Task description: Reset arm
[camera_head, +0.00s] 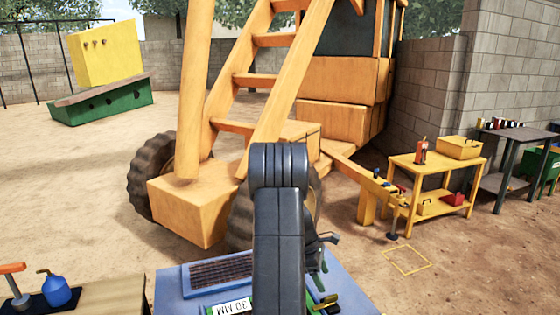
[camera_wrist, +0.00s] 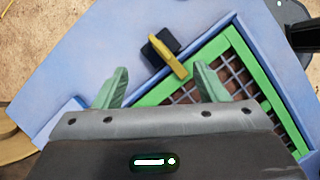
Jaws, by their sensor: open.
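My gripper (camera_wrist: 158,88) shows in the wrist view with its two green fingers spread wide apart and nothing between them. It is above a blue surface (camera_wrist: 90,50) that carries a green-framed mesh grate (camera_wrist: 235,75). A small yellow handle on a black block (camera_wrist: 168,55) stands beside the grate, ahead of the fingers. In the head view my dark arm rises in the middle and hides part of the blue machine (camera_head: 172,285). The gripper fingers are hard to make out there.
A large orange vehicle with a ladder (camera_head: 255,85) stands behind the blue machine. A yellow cart (camera_head: 437,180) holds tools at the right. A bench with a blue bottle (camera_head: 56,290) is at the lower left. Open sandy ground lies at the left.

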